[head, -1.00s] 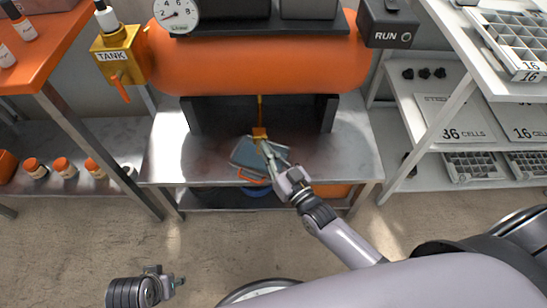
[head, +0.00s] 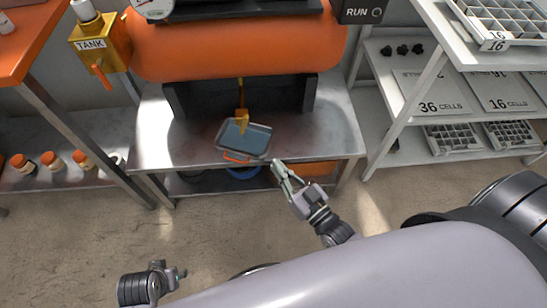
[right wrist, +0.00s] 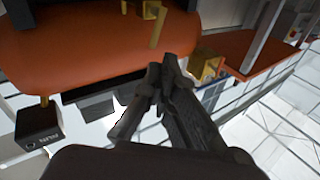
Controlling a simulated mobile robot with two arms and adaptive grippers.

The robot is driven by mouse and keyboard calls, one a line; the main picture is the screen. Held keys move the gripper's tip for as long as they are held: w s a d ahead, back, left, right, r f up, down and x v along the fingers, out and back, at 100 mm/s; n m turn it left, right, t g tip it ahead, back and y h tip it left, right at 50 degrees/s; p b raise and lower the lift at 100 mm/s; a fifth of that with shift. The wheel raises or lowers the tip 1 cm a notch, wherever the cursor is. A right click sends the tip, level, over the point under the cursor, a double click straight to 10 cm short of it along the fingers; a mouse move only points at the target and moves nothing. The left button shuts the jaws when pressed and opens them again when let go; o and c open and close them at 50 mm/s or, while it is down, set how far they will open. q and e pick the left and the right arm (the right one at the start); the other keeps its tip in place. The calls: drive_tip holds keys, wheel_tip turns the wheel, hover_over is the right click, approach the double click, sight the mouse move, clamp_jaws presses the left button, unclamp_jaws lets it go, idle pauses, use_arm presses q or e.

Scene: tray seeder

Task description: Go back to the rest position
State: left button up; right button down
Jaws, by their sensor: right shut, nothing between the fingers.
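My right gripper (head: 283,172) is shut and empty in the head view, just in front of the steel bench's front edge. It stands apart from the grey tray with blue water-like contents (head: 222,126), which sits on the bench under the orange tank's yellow drain. In the right wrist view its fingers (right wrist: 163,72) show together, with the orange tank behind them. My left gripper (head: 180,273) shows small at the bottom left of the head view, low over the floor; its jaws are too small to read.
The orange tank (head: 230,45) stands over the steel bench (head: 330,135). An orange table (head: 25,55) is at the left, with several orange-capped bottles (head: 50,160) on the shelf beneath. White shelves (head: 385,130) with seed trays stand at the right. The floor in front is clear.

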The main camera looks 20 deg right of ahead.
drive_tip(key=shift+s, duration=0.1)
idle(0.5)
wheel_tip(320, 180, down, 10)
drive_tip(key=s+g+h, duration=0.2)
drive_tip(key=g, duration=0.6)
use_arm(q)
drive_tip(key=s+a+f+g+p, duration=0.1)
drive_tip(key=s+f+p, duration=0.3)
drive_tip(key=s+p, duration=0.5)
drive_tip(key=s+a+f+g+p, duration=0.1)
drive_tip(key=s+a+f+p, duration=0.1)
drive_tip(key=s+f+p, duration=0.3)
drive_tip(key=s+p, duration=0.4)
drive_tip(key=s, duration=0.2)
drive_tip(key=shift+a+p, duration=0.2)
drive_tip(key=shift+p, duration=0.15)
use_arm(e)
drive_tip(key=s+d+f+g+h, duration=0.1)
drive_tip(key=s+d+f+g, duration=0.1)
drive_tip(key=s, duration=0.8)
drive_tip(key=s+d+f+g+h, duration=0.1)
drive_tip(key=s+d+f+g, duration=0.2)
drive_tip(key=s+f, duration=0.3)
drive_tip(key=s+d+f+g+h, duration=0.1)
drive_tip(key=s+f+g, duration=0.3)
drive_tip(key=s, duration=1)
drive_tip(key=shift+s+d+f+n+h, duration=0.35)
drive_tip(key=shift+d+f, duration=0.1)
drive_tip(key=shift+d, duration=0.4)
